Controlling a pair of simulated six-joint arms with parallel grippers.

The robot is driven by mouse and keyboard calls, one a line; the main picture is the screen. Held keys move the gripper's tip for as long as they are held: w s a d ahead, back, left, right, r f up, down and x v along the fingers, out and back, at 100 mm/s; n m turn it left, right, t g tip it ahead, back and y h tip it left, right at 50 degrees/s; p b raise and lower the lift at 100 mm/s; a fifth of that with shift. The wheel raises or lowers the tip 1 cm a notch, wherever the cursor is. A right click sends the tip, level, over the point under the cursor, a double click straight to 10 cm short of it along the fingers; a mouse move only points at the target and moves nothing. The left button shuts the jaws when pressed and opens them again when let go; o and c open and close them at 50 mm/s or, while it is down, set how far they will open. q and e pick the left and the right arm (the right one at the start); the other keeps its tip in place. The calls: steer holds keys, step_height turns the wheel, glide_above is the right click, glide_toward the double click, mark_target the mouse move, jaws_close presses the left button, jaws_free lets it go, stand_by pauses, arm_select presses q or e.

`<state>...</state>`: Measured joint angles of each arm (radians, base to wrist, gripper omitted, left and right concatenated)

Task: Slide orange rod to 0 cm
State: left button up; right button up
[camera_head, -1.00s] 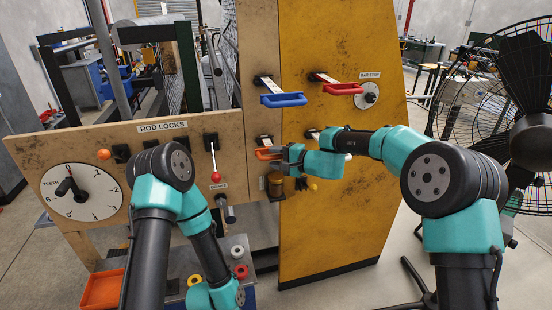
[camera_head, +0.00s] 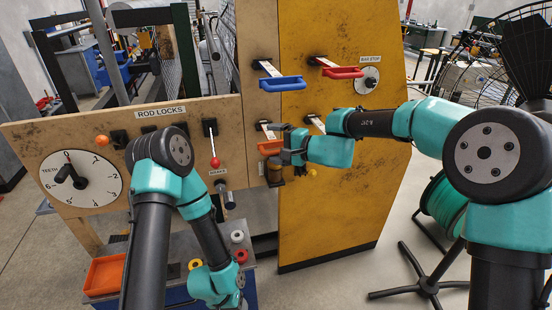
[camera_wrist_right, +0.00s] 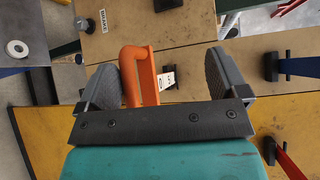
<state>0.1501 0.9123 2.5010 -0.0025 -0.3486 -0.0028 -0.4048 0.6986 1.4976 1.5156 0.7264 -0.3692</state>
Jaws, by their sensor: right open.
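The orange rod's U-shaped handle (camera_head: 270,148) sticks out from the wooden panel, below the blue handle. In the right wrist view the orange handle (camera_wrist_right: 131,78) stands between the spread fingers of my right gripper (camera_wrist_right: 165,78), nearer the left finger. A white scale strip with small figures (camera_wrist_right: 167,79) lies beside it. In the head view my right gripper (camera_head: 284,145) is right at the handle and hides part of it. It is open and holds nothing. My left arm bends down in front of the panel; its gripper cannot be made out.
A blue handle (camera_head: 281,83) and a red handle (camera_head: 342,72) stick out above. A black knob (camera_head: 370,84) is at the upper right. A teeth dial (camera_head: 82,179) and a red-tipped brake lever (camera_head: 214,163) are on the left. An orange tray (camera_head: 104,276) sits low.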

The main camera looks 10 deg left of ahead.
steer(key=shift+o, duration=0.4)
steer(key=s, duration=0.1)
steer(key=s+r, duration=0.1)
steer(key=s, duration=0.3)
steer(key=shift+d+r, duration=0.2)
steer(key=shift+d, duration=0.15)
steer(key=s, duration=0.1)
steer(key=s+d, duration=0.1)
steer(key=s, duration=0.1)
steer(key=shift+s, duration=0.1)
steer(key=c, duration=0.7)
steer(key=shift+s, duration=0.35)
steer(key=shift+d+f, duration=0.1)
